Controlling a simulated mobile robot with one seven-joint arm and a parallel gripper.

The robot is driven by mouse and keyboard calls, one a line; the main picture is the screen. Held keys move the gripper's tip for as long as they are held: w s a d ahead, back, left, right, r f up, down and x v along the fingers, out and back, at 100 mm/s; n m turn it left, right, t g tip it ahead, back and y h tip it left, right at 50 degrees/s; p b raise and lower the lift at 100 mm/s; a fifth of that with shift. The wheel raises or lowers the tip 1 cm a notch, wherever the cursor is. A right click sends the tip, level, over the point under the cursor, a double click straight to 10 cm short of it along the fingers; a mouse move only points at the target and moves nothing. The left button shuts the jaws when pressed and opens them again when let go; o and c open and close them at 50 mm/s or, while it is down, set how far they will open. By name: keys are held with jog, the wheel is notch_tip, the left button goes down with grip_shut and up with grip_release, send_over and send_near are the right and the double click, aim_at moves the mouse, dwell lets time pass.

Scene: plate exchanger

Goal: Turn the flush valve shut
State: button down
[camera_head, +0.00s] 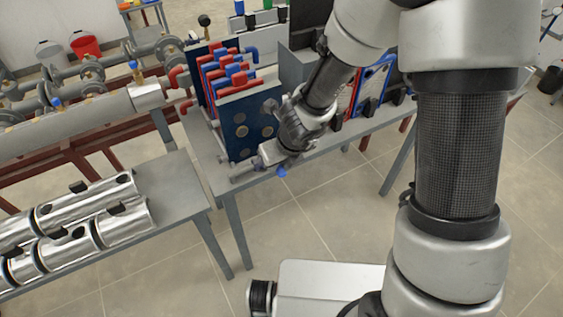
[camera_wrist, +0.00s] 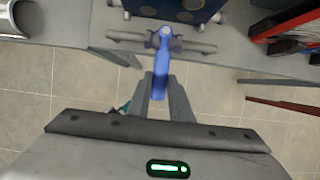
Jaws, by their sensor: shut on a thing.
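The flush valve has a blue lever handle (camera_wrist: 162,62) on a grey pipe (camera_wrist: 196,48) in front of the plate exchanger. In the wrist view the handle points down the picture, across the pipe. My gripper (camera_wrist: 162,90) is shut on the handle, one grey finger on each side. In the head view my gripper (camera_head: 274,154) is at the pipe, low in front of the exchanger's dark blue end plate (camera_head: 246,124). A small blue tip of the handle (camera_head: 282,172) shows below it. The valve body is mostly hidden there.
Red and blue plates and hoses (camera_head: 228,70) stand behind the end plate on a grey table (camera_head: 210,165). Silver cylinders (camera_head: 85,215) lie on a bench at left. Pipework with gauges (camera_head: 90,85) stands at the back left.

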dwell(0.4)
jog(key=c, duration=1.6)
grip_release()
